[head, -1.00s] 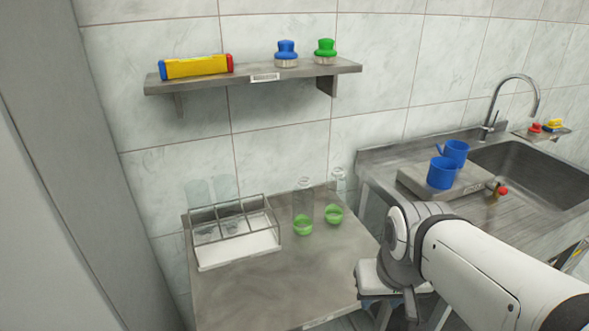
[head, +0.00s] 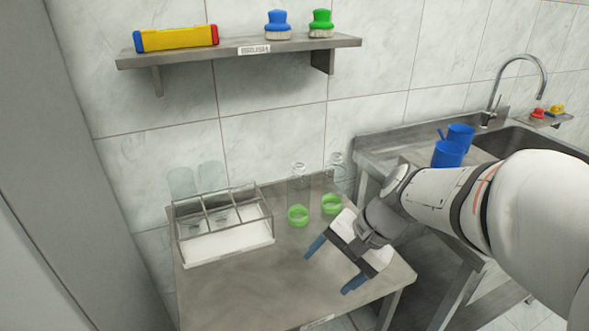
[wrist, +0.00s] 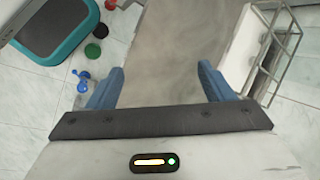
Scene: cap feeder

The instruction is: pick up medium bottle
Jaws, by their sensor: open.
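Two clear bottles with green bands low on them stand near the back of the steel table in the head view: one at left (head: 298,214) and one at right (head: 332,203). Two more clear vessels, one at left (head: 181,184) and one at right (head: 211,177), show at the wire rack. I cannot tell which is the medium bottle. My gripper (head: 334,266) is open and empty over the front right of the table, nearer the camera than the banded bottles. In the wrist view my gripper (wrist: 162,68) has bare table between its blue fingers, and no bottle shows.
The wire rack (head: 224,208) stands on the table's left, and also shows at right in the wrist view (wrist: 272,50). A shelf (head: 240,49) hangs above. Blue mugs (head: 447,154) stand by the sink at right. The table's front middle (head: 260,290) is clear.

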